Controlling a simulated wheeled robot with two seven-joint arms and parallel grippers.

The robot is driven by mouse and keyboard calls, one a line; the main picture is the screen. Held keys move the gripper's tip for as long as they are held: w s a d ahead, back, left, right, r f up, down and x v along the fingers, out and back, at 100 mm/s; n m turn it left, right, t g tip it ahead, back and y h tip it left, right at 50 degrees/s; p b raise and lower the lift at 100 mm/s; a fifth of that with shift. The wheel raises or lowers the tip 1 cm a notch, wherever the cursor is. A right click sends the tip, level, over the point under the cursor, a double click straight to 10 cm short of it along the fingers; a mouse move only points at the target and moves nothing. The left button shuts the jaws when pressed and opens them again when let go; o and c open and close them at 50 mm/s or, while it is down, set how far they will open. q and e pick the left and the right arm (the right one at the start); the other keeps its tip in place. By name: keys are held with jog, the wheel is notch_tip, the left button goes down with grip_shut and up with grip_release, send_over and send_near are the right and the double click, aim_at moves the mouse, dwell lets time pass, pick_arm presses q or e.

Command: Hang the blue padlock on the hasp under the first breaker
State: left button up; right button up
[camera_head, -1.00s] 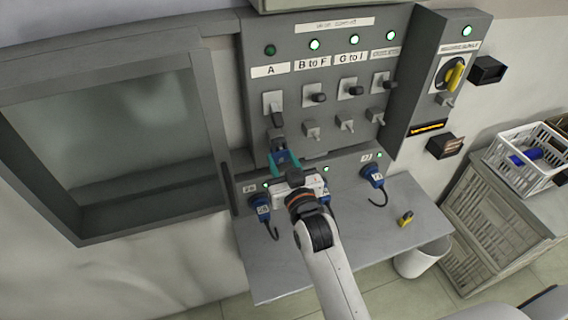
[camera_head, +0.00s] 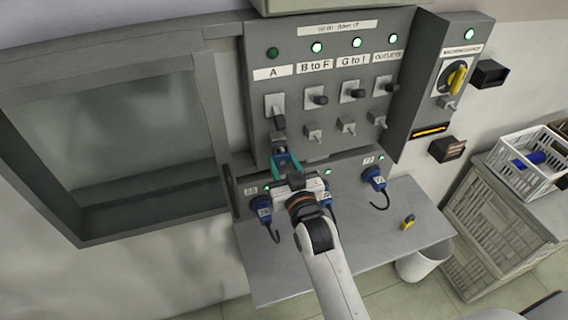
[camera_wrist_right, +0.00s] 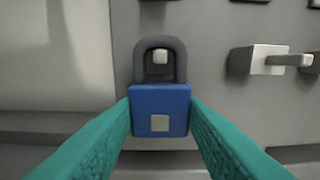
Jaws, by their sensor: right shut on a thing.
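The blue padlock (camera_wrist_right: 160,112) has a dark, upright shackle (camera_wrist_right: 160,45) and shows square-on in the right wrist view. My right gripper (camera_wrist_right: 160,105) is shut on its body, one teal finger on each side. A small light-grey end of the hasp (camera_wrist_right: 160,57) shows inside the shackle's opening; I cannot tell whether it passes through. In the head view my right gripper (camera_head: 286,159) is just below the first breaker (camera_head: 275,105), labelled A, at the panel's lower left. The gripper largely hides the padlock there. My left gripper is out of view.
More breakers (camera_head: 315,97) and hasps (camera_head: 313,133) are in rows to the right. Blue plugs with hanging cables (camera_head: 374,179) are on the lower strip. A yellow-and-black item (camera_head: 408,222) lies on the grey shelf (camera_head: 350,245). A white basket (camera_head: 520,170) is at right.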

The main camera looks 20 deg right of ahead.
jog(key=shift+f, duration=0.3)
jog(key=o, duration=1.2)
jog(key=shift+r, duration=0.1)
jog(key=shift+c, duration=0.2)
jog(key=s+b, duration=0.4)
jog(key=s, duration=0.8)
jog(key=shift+d, duration=0.2)
